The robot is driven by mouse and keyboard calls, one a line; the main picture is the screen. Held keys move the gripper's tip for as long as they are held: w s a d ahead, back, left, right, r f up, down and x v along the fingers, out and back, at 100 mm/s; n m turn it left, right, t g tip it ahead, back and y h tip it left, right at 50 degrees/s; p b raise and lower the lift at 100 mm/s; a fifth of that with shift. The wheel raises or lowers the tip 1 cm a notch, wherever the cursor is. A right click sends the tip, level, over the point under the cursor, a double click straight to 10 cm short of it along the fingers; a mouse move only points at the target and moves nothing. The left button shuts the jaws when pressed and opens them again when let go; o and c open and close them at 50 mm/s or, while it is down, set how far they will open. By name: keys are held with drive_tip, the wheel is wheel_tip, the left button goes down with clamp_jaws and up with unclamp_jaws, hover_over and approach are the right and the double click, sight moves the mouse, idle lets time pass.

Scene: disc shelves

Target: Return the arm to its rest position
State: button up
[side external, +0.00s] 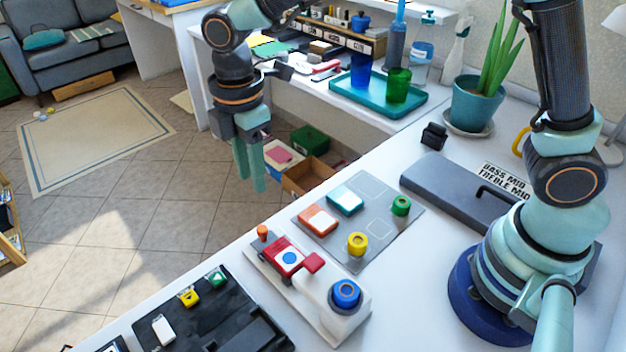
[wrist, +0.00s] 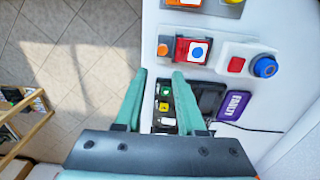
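My gripper (side external: 252,188) hangs with its fingers pointing down, high at the left of the side view. It appears out past the edge of the white table (side external: 215,265), with floor and a cardboard box (side external: 308,174) behind it in the picture. In the wrist view my gripper (wrist: 158,75) has its two fingers apart with nothing between them. Past the fingertips there I see the table edge and a pale fixture with an orange knob (wrist: 162,50), a red block with a blue dot (wrist: 192,50) and a blue knob (wrist: 265,66).
A grey mat (side external: 380,228) holds orange, teal, yellow and green pieces. A black panel (side external: 225,300) lies at the front edge. A dark case (side external: 450,185), a potted plant (side external: 476,105) and a teal tray (side external: 350,92) stand farther back. The air around my gripper looks clear.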

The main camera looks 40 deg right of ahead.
drive_tip(key=s+d+r+m+t, duration=0.2)
drive_tip(key=s+d+r+m, duration=0.1)
drive_tip(key=d+m, duration=0.3)
drive_tip(key=s+d+r+m+t, duration=0.1)
drive_tip(key=s+d+r+m, duration=0.2)
drive_tip(key=d+m, duration=0.3)
drive_tip(key=s+d+r+m+t, duration=0.2)
drive_tip(key=d+m, duration=0.4)
drive_tip(key=d, duration=0.4)
drive_tip(key=shift+s+r+t, duration=0.3)
drive_tip(key=shift+s+r, duration=0.25)
drive_tip(key=shift+r, duration=0.05)
